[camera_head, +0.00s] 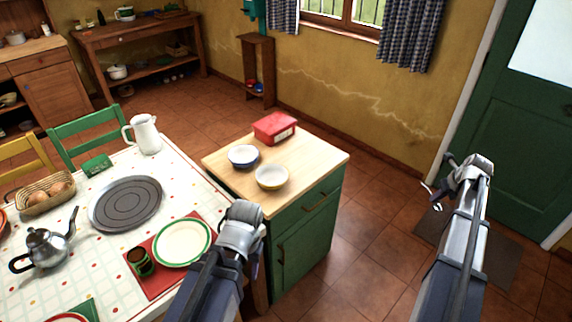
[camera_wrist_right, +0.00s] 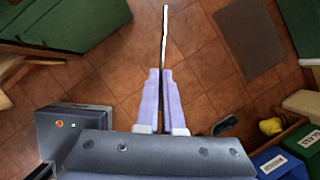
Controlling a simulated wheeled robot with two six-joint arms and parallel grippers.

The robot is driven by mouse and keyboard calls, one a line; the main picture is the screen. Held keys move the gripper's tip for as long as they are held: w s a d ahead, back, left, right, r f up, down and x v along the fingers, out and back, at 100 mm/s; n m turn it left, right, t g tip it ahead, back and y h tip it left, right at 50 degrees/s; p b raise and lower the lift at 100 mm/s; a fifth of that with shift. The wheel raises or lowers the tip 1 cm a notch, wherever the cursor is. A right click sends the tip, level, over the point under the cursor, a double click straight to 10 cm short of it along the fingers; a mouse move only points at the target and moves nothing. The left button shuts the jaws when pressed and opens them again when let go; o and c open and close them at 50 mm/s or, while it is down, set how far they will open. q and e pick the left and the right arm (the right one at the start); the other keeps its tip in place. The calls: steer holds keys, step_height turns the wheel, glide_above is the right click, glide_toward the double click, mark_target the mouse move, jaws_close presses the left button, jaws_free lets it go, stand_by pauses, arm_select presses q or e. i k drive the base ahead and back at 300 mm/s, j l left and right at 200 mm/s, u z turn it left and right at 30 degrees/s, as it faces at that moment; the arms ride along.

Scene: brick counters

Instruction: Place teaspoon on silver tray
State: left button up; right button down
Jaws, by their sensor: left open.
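The silver tray (camera_head: 126,204), round and grey with ringed markings, lies flat and empty on the checked tablecloth at the left. In the right wrist view, the closed fingers of my right gripper (camera_wrist_right: 162,80) hold a thin, bright, long-handled piece, the teaspoon (camera_wrist_right: 165,32), which points away from the fingers. In the head view my right gripper (camera_head: 440,188) hangs over the floor at the right, far from the tray. My left gripper (camera_head: 242,212) is open, between the plate and the green cabinet; its fingers are mostly hidden by its wrist.
The table (camera_head: 85,250) also carries a white jug (camera_head: 146,135), a kettle (camera_head: 46,246), a bread basket (camera_head: 48,194), a plate (camera_head: 183,243) and a mug (camera_head: 140,262). The wooden-topped cabinet (camera_head: 312,160) holds two bowls and a red box (camera_head: 274,128). Floor is open at the right.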

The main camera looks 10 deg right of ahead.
mark_target(133, 210)
steer(key=i+u, duration=0.1)
steer(key=u, duration=0.4)
steer(key=i+l+u, duration=0.1)
steer(key=u, duration=0.35)
steer(key=i+l+u, duration=0.1)
steer(key=u, duration=0.4)
steer(key=l+u, duration=0.25)
steer(key=u, duration=0.2)
steer(key=i+l+u, duration=0.1)
steer(key=u, duration=0.4)
steer(key=l+u, duration=0.3)
steer(key=u, duration=0.15)
steer(key=l+u, duration=0.15)
steer(key=l, duration=0.1)
